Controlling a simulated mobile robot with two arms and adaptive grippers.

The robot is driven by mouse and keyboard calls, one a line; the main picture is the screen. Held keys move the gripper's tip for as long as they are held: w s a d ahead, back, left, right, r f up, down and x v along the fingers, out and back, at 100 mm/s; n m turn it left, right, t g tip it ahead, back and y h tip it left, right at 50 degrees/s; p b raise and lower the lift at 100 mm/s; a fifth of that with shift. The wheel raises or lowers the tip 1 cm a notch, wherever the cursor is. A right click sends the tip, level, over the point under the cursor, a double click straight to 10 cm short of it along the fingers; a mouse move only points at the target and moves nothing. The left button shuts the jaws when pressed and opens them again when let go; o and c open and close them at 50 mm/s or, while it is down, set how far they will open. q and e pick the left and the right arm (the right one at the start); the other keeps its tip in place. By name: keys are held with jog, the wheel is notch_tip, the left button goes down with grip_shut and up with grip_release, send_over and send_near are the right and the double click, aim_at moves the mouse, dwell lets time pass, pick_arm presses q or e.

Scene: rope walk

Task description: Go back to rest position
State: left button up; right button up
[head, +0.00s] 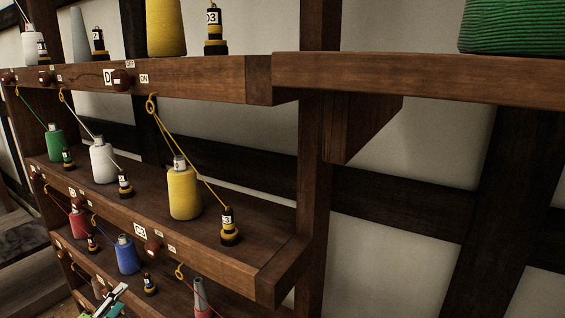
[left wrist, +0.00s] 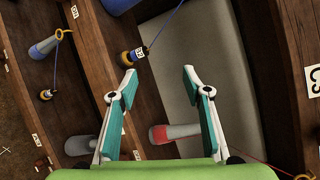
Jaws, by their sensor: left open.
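My left gripper (left wrist: 160,80) is open and empty in the left wrist view, its two white and teal fingers spread apart. Part of it (head: 112,302) also shows at the lower left edge of the head view, in front of the lowest shelf. Between and beyond the fingertips lies a shelf with a small black and yellow weight (left wrist: 133,56) and a red-based grey cone (left wrist: 172,133). Neither is touched as far as I can see. My right gripper is in neither view.
A wooden rack (head: 190,82) carries yarn cones on several shelves, among them a yellow cone (head: 184,190), a white cone (head: 103,160) and a blue cone (head: 127,254). Yarns run from hooks to small labelled weights. A green spool (head: 512,27) stands on the upper right shelf (head: 420,78).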

pick_arm(q)
jog(key=s+d+f+n+g+y, duration=0.1)
jog(key=s+d+f+n+g, duration=0.25)
jog(key=s+f, duration=0.65)
jog(key=s+d+f+n+g+y, duration=0.15)
jog(key=s+f+n, duration=0.45)
jog(key=f, duration=0.8)
jog(key=s+d+f+n+g, duration=0.3)
jog(key=s+f, duration=0.6)
jog(key=f, duration=0.3)
jog(key=s+d+f+n+g, duration=0.2)
jog(key=s+d+f, duration=0.2)
jog(key=s, duration=0.7)
jog(key=s+d+f+n+g+h, duration=0.1)
jog(key=s+d+f+n+g, duration=0.2)
jog(key=s, duration=0.9)
jog(key=s+d+f+n+g, duration=0.2)
jog(key=s+d+f, duration=0.5)
jog(key=s, duration=0.5)
jog(key=shift+d+n+g, duration=0.3)
jog(key=shift+d+n, duration=0.15)
jog(key=shift+d, duration=0.05)
jog(key=shift+f, duration=0.1)
